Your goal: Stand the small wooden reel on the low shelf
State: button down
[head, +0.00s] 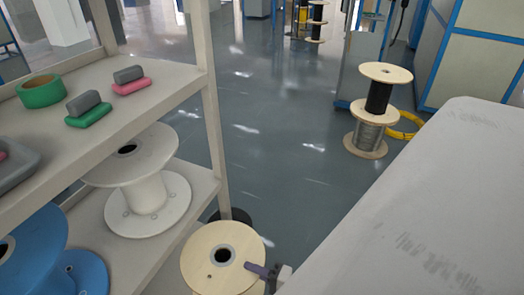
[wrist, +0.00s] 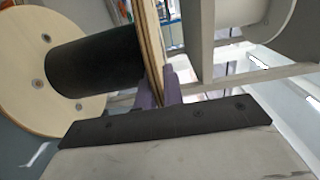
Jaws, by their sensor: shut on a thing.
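The small wooden reel (head: 205,265) has pale wooden flanges, and one round flange faces the camera at the bottom middle of the head view. In the wrist view the reel (wrist: 95,65) shows a black core between its flanges. My gripper (head: 263,271) is shut on the rim of one flange, with purple fingers (wrist: 162,88) on either side of it. The reel is beside the shelf unit's front post, and its lower part is cut off. The low shelf (head: 204,186) is at the left; it holds a white reel (head: 148,190) and a blue reel (head: 35,255).
The upper shelf (head: 150,92) carries green tape (head: 42,91) and small grey, green and pink pieces. A shelf post (head: 213,130) stands close to the held reel. Stacked reels (head: 380,95) stand on the floor at the back right. The middle floor is clear.

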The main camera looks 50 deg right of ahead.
aim_at(188, 240)
jog(key=shift+b+x, duration=0.5)
jog(key=shift+x, duration=11.35)
jog(key=shift+s+f+b, duration=0.1)
jog(key=shift+f+b, duration=0.85)
jog(key=shift+f, duration=0.3)
jog(key=shift+f+b, duration=0.35)
jog(key=shift+b, duration=0.05)
jog(key=c, duration=1.5)
grip_release()
jog(key=shift+o, duration=0.2)
jog(key=shift+f, duration=0.15)
jog(key=shift+s, duration=0.1)
jog(key=b+v, duration=0.2)
jog(key=v, duration=1.1)
jog(key=shift+s, duration=0.3)
jog(key=shift+d, duration=0.2)
